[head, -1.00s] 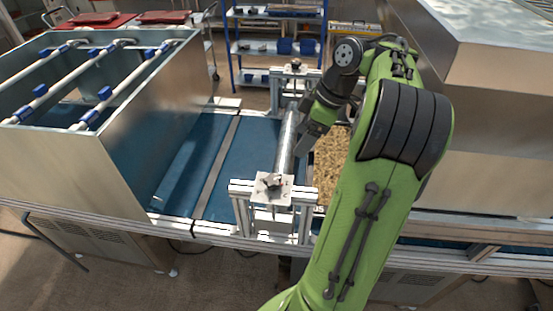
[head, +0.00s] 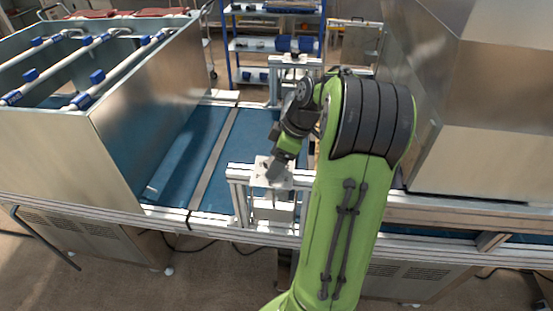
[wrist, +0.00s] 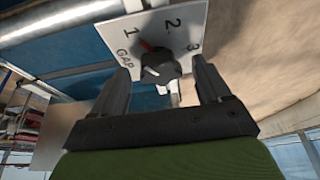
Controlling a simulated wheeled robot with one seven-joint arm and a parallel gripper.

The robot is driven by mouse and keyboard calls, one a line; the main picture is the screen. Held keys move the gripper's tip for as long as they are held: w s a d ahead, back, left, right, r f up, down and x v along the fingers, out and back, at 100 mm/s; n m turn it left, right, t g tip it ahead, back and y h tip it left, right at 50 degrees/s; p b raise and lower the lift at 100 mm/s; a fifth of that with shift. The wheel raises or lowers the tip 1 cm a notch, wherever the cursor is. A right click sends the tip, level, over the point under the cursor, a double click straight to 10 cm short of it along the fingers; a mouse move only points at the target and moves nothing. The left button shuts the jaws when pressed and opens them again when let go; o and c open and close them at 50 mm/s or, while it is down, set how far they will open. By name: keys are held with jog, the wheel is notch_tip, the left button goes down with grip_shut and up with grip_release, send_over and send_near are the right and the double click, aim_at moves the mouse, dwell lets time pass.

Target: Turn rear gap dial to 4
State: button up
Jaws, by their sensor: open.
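A black gap dial (wrist: 157,66) sits on a white plate marked GAP (wrist: 183,40), with 1, 2 and 3 readable in the wrist view. A red mark shows at the knob's edge, towards the side between 1 and 2. No 4 is visible. My gripper (wrist: 162,78) is open, with one finger on each side of the dial; I cannot tell whether they touch it. In the head view the gripper is over the nearer dial plate (head: 262,164) and hides its dial. A second dial mount (head: 292,63) stands at the far side of the conveyor.
A blue belt (head: 185,160) runs between a steel hopper (head: 150,95) at left and a metal housing (head: 490,150) at right. An aluminium frame (head: 238,172) carries the near plate. A shelf (head: 275,45) stands behind.

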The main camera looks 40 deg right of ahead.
jog(key=c, duration=1)
jog(key=shift+c, duration=0.2)
